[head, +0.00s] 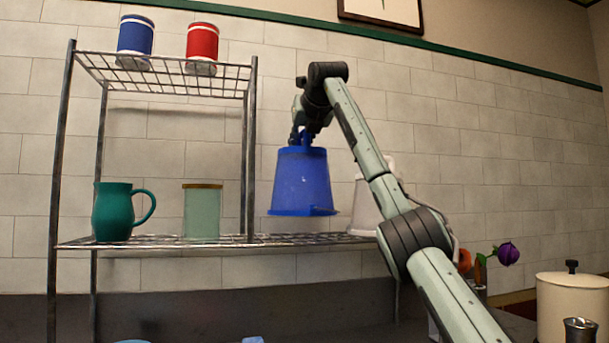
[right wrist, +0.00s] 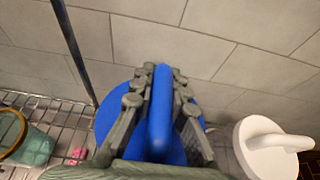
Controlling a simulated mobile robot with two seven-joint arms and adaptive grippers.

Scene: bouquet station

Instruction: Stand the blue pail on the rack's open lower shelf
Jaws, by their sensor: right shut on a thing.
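The blue pail (head: 302,182) hangs upright in the head view, wider at its bottom than at its top. My right gripper (head: 303,138) is shut on the blue handle at its top; the right wrist view shows the fingers around this handle (right wrist: 160,105). The rack's lower shelf (head: 285,240) runs on to the right past the rack's post. The pail's bottom shows a little above this shelf, with a visible gap. Whether it is fully over the wires in depth is hard to tell. My left gripper is not in view.
A teal mug (head: 113,213) and a pale green jar (head: 202,212) stand on the lower shelf at left. A white pail (head: 365,205) is at right, partly behind my arm. A rack post (head: 250,150) stands just left of the blue pail. Blue and red cans sit on the upper shelf (head: 165,72).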

